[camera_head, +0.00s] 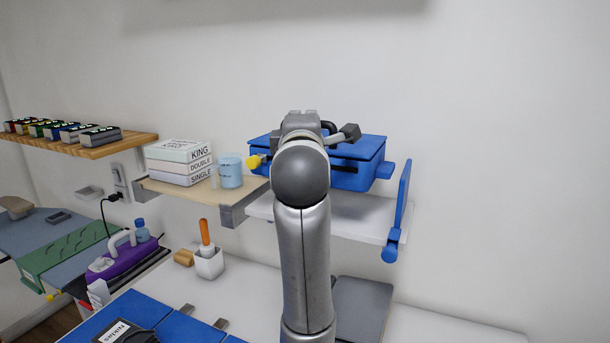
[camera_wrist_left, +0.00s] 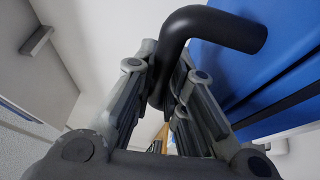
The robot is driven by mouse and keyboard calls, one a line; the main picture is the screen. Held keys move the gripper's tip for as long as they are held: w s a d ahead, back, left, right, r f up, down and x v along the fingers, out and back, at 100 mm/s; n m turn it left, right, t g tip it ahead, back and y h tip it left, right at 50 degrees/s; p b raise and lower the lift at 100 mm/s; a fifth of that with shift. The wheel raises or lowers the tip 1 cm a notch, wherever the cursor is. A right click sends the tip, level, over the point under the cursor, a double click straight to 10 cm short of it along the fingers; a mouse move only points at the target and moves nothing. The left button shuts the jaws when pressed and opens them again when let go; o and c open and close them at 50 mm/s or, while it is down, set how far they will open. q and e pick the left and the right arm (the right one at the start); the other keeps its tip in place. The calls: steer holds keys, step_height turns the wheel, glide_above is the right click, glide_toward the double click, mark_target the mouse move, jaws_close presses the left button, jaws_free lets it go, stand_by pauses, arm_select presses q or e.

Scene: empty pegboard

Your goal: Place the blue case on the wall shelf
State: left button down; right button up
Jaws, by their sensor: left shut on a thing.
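The blue case (camera_head: 355,175) is at the white wall shelf (camera_head: 365,228), lid side up and roughly level. I cannot tell whether its underside touches the shelf. My left gripper (camera_head: 328,132) is at the case's front and top, largely hidden behind my own arm. In the left wrist view its fingers (camera_wrist_left: 167,82) are shut on the case's black handle (camera_wrist_left: 215,28), with the blue side of the case (camera_wrist_left: 255,75) to the right. My arm hides the middle of the case and part of the shelf. My right gripper is not in view.
A blue upright panel (camera_head: 403,200) stands at the shelf's right end. Left of the case, a wooden shelf (camera_head: 240,197) holds stacked boxes (camera_head: 182,165) and a light blue cup (camera_head: 230,172). Below are a white pot (camera_head: 208,264) and a purple iron (camera_head: 122,258).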

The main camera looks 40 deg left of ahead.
arm_select(q)
step_height(320, 180, down, 5)
steer(key=shift+s+f+p, duration=0.1)
steer(key=shift+f+p, duration=0.05)
steer(key=shift+p, duration=0.15)
steer(key=shift+f, duration=2.45)
steer(key=c, duration=1.5)
jaws_free()
steer(key=shift+f, duration=0.1)
steer(key=shift+d, duration=0.1)
